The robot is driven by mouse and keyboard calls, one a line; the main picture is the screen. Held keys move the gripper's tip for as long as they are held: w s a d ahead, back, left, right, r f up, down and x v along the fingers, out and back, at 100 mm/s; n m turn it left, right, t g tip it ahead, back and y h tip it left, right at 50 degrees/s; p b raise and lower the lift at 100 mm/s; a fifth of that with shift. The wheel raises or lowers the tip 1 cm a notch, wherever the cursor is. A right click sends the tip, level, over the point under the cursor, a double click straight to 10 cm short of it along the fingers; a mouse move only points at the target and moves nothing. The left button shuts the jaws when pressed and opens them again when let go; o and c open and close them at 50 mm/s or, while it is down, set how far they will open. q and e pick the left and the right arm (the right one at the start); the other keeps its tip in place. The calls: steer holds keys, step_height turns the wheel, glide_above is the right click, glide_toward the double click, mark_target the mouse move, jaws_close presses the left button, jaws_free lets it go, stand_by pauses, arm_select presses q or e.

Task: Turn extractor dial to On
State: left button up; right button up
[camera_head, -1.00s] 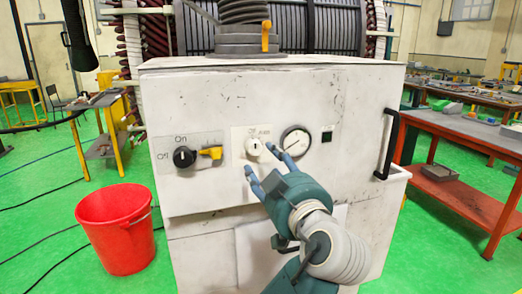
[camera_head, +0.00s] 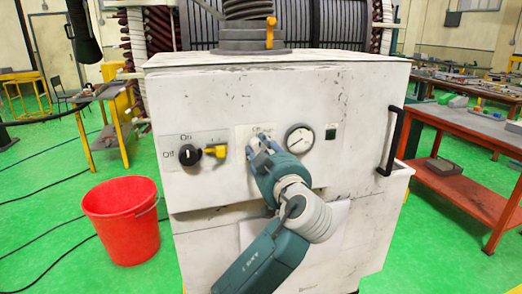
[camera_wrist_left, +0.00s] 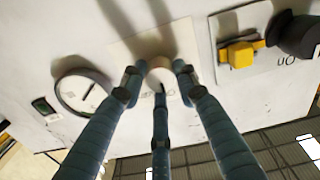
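A cream round dial (camera_wrist_left: 158,66) sits on the white cabinet's front, on a label whose text I cannot read. It shows between my fingers in the left wrist view, and the hand mostly hides it in the head view. My left gripper (camera_head: 264,149) has its fingers spread around the dial, close to its sides. Small gaps seem to show, and I cannot tell whether any finger touches it. A black knob (camera_head: 188,155) marked On and Off sits to the left, with a yellow lever (camera_head: 215,151) beside it. My right gripper is out of view.
A round gauge (camera_head: 299,139) and a small dark green square (camera_head: 331,132) are right of the dial. A black handle (camera_head: 390,140) stands out at the cabinet's right. A red bucket (camera_head: 122,222) is on the floor at left; a red bench (camera_head: 470,195) is at right.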

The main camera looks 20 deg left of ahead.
arm_select(q)
steer(key=shift+f, duration=0.1)
steer(key=c, duration=0.4)
